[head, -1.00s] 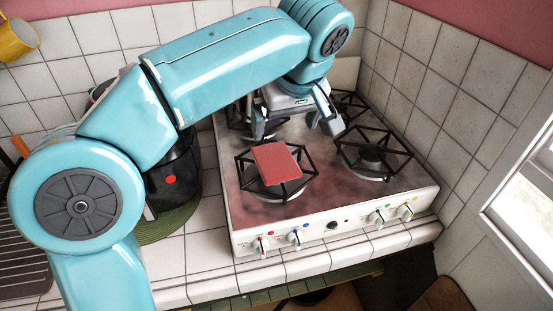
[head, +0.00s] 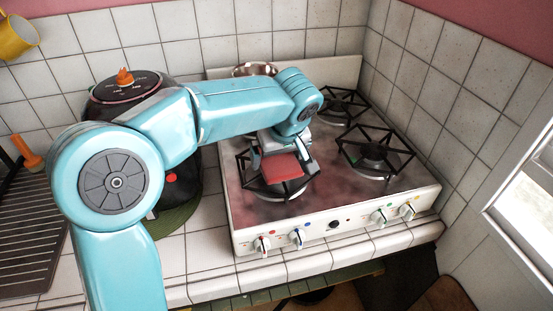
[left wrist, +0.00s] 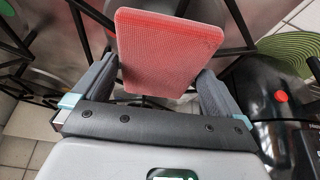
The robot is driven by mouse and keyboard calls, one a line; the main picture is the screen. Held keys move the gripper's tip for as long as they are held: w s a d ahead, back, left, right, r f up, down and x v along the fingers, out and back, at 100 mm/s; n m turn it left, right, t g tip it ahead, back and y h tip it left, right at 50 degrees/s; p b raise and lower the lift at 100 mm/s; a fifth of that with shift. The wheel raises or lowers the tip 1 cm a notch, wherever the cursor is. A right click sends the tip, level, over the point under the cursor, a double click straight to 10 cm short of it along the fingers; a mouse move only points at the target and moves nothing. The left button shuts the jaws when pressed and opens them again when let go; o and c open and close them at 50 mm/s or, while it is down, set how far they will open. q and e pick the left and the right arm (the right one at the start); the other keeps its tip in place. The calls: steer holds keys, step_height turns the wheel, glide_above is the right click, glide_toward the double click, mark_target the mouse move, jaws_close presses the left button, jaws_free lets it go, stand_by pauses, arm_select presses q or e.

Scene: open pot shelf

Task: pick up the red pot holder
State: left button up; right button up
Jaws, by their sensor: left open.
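The red pot holder (head: 283,167) is a flat rectangular pad at the front left burner of the white stove (head: 262,212). My left gripper (head: 278,150) is open and close over the pad, at its far side. In the left wrist view the pot holder (left wrist: 168,52) shows large and tilted, with the near edge in the gap between the two spread fingers of my left gripper (left wrist: 158,88). I cannot tell whether either finger touches it. The left hand hides part of the burner in the head view. My right gripper is not in view.
Black burner grates (head: 372,150) rise right of the pad. A metal pan (head: 255,68) stands behind my arm. Tiled walls close the back and right.

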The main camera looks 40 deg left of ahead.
arm_select(q)
steer(key=c, duration=0.7)
steer(key=shift+r, duration=0.1)
